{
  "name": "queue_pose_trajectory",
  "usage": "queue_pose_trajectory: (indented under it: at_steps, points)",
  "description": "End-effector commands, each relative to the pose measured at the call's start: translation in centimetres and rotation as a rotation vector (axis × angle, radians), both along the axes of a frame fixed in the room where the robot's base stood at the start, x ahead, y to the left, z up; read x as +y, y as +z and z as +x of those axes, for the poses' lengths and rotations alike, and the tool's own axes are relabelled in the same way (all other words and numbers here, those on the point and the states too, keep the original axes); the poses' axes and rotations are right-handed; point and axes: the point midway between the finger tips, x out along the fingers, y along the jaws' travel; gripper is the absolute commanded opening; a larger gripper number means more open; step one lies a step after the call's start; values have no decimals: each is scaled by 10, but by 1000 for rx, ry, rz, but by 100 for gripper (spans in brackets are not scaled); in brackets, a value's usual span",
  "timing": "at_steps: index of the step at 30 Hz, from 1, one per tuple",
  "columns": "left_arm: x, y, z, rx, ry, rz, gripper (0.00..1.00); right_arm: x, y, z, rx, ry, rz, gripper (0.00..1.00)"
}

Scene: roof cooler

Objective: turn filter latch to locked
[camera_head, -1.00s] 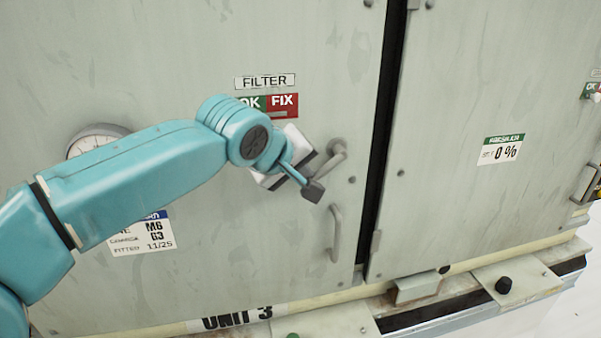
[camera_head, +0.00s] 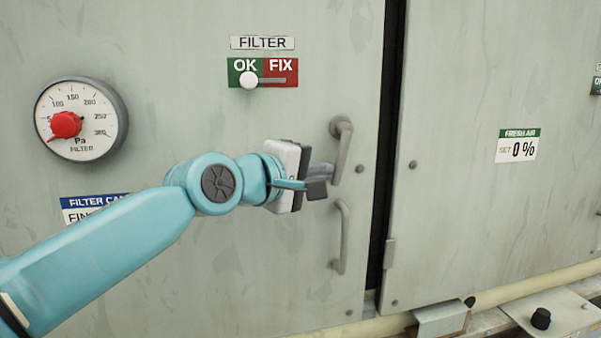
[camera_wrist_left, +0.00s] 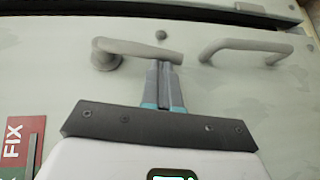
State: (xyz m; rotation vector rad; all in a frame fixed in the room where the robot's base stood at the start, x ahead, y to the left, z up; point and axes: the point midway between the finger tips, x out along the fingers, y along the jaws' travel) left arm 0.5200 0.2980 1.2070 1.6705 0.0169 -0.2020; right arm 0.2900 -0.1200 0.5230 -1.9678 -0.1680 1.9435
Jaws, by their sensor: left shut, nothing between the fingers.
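The filter latch is a grey lever handle (camera_head: 342,150) on the cabinet door, with its pivot at the top and its free end pointing down. My left gripper (camera_head: 320,180) is shut and empty, with its fingertips beside the lower free end of the lever, on its left. In the left wrist view the lever (camera_wrist_left: 135,48) lies across just beyond the fingertips (camera_wrist_left: 164,66), which are close to its free end. I cannot tell whether they touch it. My right gripper is not in view.
A fixed pull handle (camera_head: 341,237) sits just below the latch. Above left is the FILTER slider (camera_head: 249,80), its white knob on the OK side. A pressure gauge (camera_head: 80,120) is at the left. A dark door gap (camera_head: 388,150) runs right of the latch.

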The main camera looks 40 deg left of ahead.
Motion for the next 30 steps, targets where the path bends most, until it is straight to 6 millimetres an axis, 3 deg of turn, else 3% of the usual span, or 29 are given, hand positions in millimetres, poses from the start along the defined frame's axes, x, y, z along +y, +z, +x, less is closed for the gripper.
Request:
queue_pose_trajectory:
  at_steps: [1, 9, 30]
  points:
    - [-2, -9, 2, -18, -2, -16, 0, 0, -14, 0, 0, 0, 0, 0]
    - [-6, -9, 7, -94, -1, -81, 0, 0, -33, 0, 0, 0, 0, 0]
    - [-7, -7, 8, -117, -1, -99, 0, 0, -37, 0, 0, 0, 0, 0]
